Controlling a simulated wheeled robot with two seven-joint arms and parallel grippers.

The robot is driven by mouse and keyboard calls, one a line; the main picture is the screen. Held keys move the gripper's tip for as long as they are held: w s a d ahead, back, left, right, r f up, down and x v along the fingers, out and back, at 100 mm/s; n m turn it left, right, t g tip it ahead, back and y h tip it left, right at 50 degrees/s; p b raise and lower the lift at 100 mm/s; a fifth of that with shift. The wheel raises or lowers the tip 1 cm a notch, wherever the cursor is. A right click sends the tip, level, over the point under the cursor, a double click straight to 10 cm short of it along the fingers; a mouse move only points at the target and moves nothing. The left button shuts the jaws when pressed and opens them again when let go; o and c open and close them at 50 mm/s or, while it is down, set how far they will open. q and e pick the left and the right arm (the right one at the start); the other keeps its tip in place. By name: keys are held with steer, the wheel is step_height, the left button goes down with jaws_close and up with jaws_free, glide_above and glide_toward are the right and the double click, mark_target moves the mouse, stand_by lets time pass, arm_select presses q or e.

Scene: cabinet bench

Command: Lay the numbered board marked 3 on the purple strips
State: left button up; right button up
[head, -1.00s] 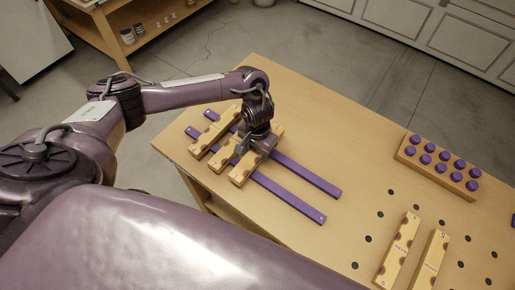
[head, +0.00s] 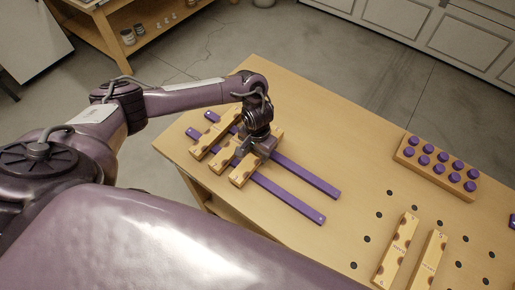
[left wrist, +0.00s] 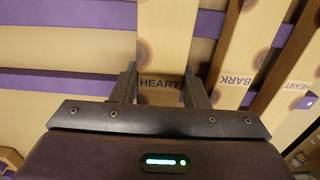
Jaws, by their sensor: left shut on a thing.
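Two long purple strips (head: 300,206) lie side by side on the bench. Three tan boards with brown spots lie across them towards the left end. My left gripper (head: 262,153) is shut on the rightmost of these boards (head: 241,176). In the left wrist view this board (left wrist: 165,35) reads HEART and sits between the fingers (left wrist: 172,86), crossing over a purple strip (left wrist: 65,83). I cannot tell whether it touches the strips. Beside it is a board marked BARK (left wrist: 240,50). The middle board (head: 220,161) and far-left board (head: 199,148) are partly hidden by my arm. The held board's number is not readable.
Two more boards, one (head: 398,250) beside the other (head: 429,262), lie at the right near dark holes in the bench (head: 340,120). A block with several purple pegs (head: 436,168) stands at the far right. The bench between the strips and this block is clear.

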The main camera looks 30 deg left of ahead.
arm_select(q)
steer(key=shift+f+p, duration=0.2)
steer(key=shift+p, duration=0.1)
stand_by(0.4)
steer(key=shift+f, duration=0.7)
stand_by(0.9)
steer(key=shift+p, duration=0.3)
stand_by(1.2)
steer(key=o, duration=1.2)
steer(key=shift+c, duration=0.2)
step_height(320, 180, up, 6)
steer(key=p, duration=0.6)
steer(key=shift+f+p, duration=0.2)
steer(key=shift+p, duration=0.1)
steer(key=shift+r, duration=1.15)
